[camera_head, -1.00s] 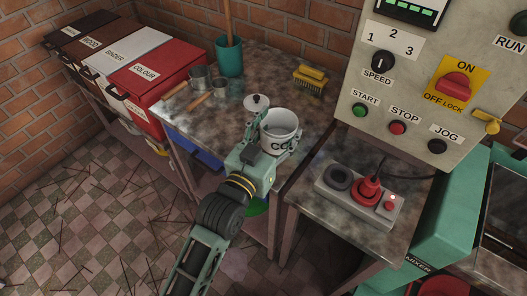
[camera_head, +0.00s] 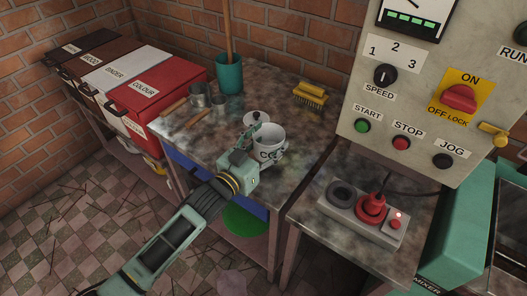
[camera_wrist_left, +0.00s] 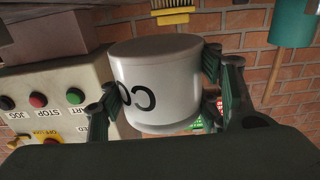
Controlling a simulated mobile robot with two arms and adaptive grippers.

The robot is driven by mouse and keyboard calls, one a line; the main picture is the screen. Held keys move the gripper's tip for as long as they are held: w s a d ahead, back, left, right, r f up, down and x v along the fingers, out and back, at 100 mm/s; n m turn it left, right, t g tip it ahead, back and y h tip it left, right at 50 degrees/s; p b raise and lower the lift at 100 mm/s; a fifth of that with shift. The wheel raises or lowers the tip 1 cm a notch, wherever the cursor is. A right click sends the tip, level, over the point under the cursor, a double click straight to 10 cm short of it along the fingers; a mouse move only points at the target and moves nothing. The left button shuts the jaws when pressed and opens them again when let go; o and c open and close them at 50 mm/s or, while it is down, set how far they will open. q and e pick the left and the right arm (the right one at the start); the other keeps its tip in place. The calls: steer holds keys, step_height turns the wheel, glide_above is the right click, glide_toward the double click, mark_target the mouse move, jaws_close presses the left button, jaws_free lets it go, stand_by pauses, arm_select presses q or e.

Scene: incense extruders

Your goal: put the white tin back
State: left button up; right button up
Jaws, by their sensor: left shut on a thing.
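The white tin (camera_head: 268,141) has dark lettering on its side, partly hidden by my gripper. In the left wrist view the white tin (camera_wrist_left: 158,85) sits between the two fingers of my left gripper (camera_wrist_left: 165,90). A white lid with a dark knob (camera_head: 256,118) lies just behind the tin. My right gripper is not in view.
Metal scoops (camera_head: 199,96), a green pot (camera_head: 229,75) with a wooden handle and a yellow brush (camera_head: 311,94) stand farther back on the table. Labelled bins (camera_head: 155,88) line the left.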

mark_target(264, 154)
arm_select(q)
steer(key=shift+w+a+f, duration=0.1)
steer(key=shift+a+f, duration=0.35)
steer(key=shift+a, duration=0.15)
step_height(264, 154, down, 4)
steer(key=shift+r, duration=0.1)
steer(key=shift+f, duration=0.2)
steer(key=o, duration=1.3)
